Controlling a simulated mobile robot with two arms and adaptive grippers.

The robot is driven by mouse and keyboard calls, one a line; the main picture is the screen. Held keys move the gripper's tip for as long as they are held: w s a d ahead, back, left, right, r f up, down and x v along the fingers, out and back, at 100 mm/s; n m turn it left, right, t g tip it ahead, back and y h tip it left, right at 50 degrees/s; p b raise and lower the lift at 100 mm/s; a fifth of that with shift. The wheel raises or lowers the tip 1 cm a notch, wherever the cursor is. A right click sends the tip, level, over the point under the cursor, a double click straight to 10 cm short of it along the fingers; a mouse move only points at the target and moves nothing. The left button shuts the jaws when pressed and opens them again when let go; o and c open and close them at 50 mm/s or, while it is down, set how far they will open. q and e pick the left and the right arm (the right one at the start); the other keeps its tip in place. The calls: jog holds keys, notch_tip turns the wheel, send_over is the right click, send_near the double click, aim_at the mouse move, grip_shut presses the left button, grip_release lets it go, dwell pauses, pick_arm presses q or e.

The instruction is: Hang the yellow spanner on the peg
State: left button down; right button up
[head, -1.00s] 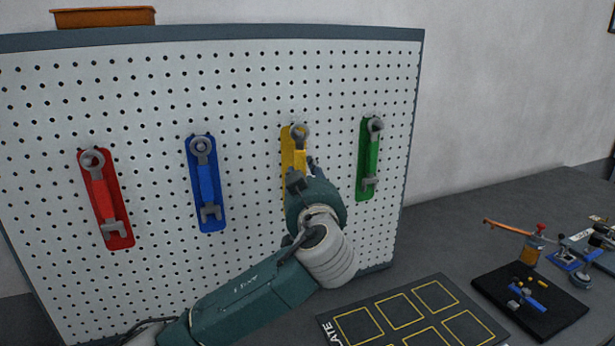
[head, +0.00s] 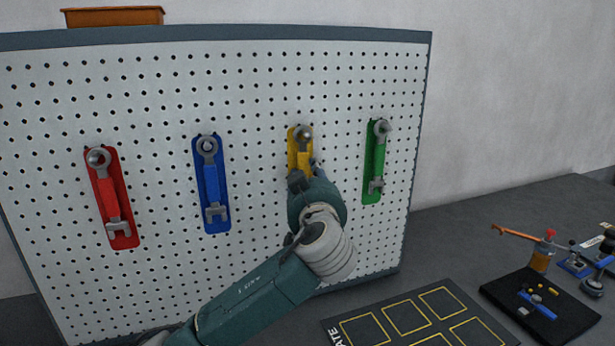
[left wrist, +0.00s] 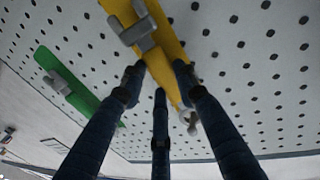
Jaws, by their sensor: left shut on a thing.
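The yellow spanner (head: 303,160) is upright against its yellow outline on the pegboard, grey ring end up, between the blue and green spanners. Its ring (head: 303,134) lies over the top of the outline; I cannot tell whether the peg passes through it. My left gripper (head: 304,180) is shut on the spanner's lower part and hides its lower end in the head view. In the left wrist view, the gripper's dark fingers (left wrist: 160,80) close around the yellow spanner, whose grey open jaw (left wrist: 140,32) shows above them. My right gripper is not in view.
Red (head: 109,195), blue (head: 211,185) and green (head: 375,160) spanners hang on the pegboard (head: 150,100), green close on the right. A dark mat with yellow squares (head: 400,318) and a black tray (head: 505,300) lie on the table. An orange bin (head: 113,17) shows above the board.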

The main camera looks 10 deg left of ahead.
pick_arm(q)
jog(key=c, duration=1.2)
grip_release()
jog(key=shift+s, duration=0.1)
